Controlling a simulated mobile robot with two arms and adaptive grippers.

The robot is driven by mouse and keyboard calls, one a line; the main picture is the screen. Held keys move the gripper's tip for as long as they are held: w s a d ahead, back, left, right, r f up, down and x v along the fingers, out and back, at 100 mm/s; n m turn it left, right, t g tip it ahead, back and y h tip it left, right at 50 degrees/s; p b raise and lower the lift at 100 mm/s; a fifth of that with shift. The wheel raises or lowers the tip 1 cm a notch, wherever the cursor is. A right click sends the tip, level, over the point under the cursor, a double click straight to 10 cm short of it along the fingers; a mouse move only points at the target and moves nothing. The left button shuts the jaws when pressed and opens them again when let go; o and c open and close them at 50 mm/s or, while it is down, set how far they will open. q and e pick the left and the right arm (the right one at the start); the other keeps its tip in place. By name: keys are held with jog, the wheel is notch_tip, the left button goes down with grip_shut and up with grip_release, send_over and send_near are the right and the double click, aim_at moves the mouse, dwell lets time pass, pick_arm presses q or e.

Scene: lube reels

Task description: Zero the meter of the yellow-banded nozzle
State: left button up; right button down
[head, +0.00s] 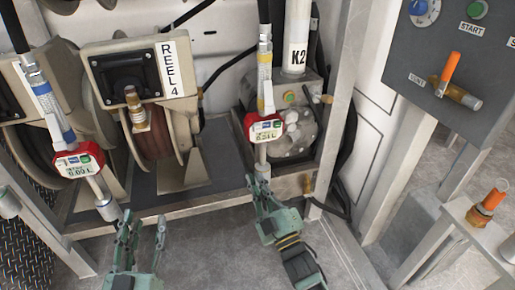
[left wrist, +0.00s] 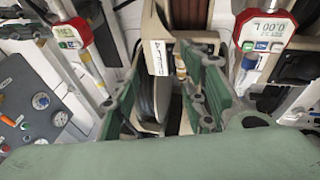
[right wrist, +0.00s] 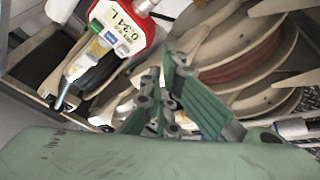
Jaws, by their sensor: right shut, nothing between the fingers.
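The yellow-banded nozzle (head: 265,75) hangs upright in the head view, right of centre. Its red meter (head: 264,127) has a small display and buttons; its spout points down. In the right wrist view a red meter (right wrist: 122,28) reads about 0.34 L, with blue and green buttons below the display. My right gripper (head: 261,184) is shut and empty, just below the meter by the spout's lower end; its fingers also show in the right wrist view (right wrist: 160,85). My left gripper (head: 141,222) is open and empty, low in front of Reel 4; its spread fingers fill the left wrist view (left wrist: 165,90).
A blue-banded nozzle hangs at left with its own red meter (head: 78,161), reading 0.00 L in the left wrist view (left wrist: 267,25). Reel 4 (head: 150,125) stands between the nozzles. A grey control panel (head: 440,60) with an orange-handled valve is at right. A metal frame ledge (head: 190,203) runs below.

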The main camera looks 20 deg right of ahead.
pick_arm(q)
jog(key=s+a+r+t+h+b, duration=0.1)
jog(key=s+r+t+b, duration=0.3)
jog(key=r, duration=0.8)
jog(key=s, duration=0.2)
jog(key=shift+s+a+t, duration=0.15)
jog(key=shift+s+t, duration=0.15)
pick_arm(e)
jog(key=s+r+n+t+y, duration=0.2)
jog(key=s+r+n+t, duration=0.1)
jog(key=r, duration=0.7)
jog(key=shift+s+d+r+n+t+y, duration=0.2)
jog(key=shift+s+d+n+t+y, duration=0.1)
jog(key=shift+s+t, duration=0.35)
pick_arm(q)
jog(key=shift+r+b, duration=0.15)
jog(key=shift+b, duration=0.15)
pick_arm(e)
jog(key=shift+w, duration=0.15)
